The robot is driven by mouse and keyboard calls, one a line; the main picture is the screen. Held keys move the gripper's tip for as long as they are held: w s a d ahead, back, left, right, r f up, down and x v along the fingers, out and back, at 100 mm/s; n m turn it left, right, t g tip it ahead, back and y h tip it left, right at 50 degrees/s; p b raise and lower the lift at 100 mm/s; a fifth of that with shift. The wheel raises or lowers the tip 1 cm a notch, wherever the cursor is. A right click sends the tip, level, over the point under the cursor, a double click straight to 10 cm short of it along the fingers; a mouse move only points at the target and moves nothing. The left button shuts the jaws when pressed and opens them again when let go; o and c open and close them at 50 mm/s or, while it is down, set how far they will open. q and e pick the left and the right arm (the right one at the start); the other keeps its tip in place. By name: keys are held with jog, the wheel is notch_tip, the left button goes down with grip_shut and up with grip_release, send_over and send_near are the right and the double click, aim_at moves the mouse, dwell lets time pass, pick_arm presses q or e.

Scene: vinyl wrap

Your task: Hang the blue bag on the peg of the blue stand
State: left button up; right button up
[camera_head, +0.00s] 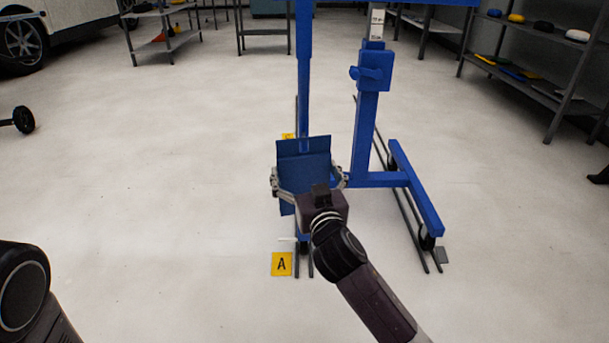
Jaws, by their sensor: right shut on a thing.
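The blue bag (303,163) is a flat dark blue shape in the middle of the view, in front of the blue stand's left post (304,80). My right gripper (308,179) is shut on the bag, with a finger at each side edge of it. The blue stand (367,130) has a thicker right post with a block near its top. A short blue part (367,73) sticks out from that block to the left; I cannot tell if it is the peg. The bag hides the lower left post. My left gripper is out of view.
A yellow sign marked A (281,264) lies on the floor below the bag. Dark rails (405,215) run along the floor under the stand. Shelves (540,75) with coloured items stand at the right. The floor to the left is open, with a wheel (24,120) at the edge.

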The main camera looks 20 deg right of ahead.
aim_at(301, 151)
jog(key=shift+w+d+r, duration=0.1)
jog(key=shift+w+d, duration=0.15)
jog(key=shift+w, duration=0.55)
jog(key=shift+w+d+f, duration=0.1)
jog(key=shift+w+d, duration=0.1)
jog(key=shift+w, duration=0.55)
jog(key=shift+w+d+r, duration=0.1)
jog(key=shift+w+d, duration=0.15)
jog(key=shift+w, duration=0.55)
jog(key=shift+p, duration=0.4)
jog(key=shift+f+b, duration=0.3)
jog(key=shift+f, duration=0.45)
jog(key=o, duration=1.1)
jog(key=shift+o, duration=0.2)
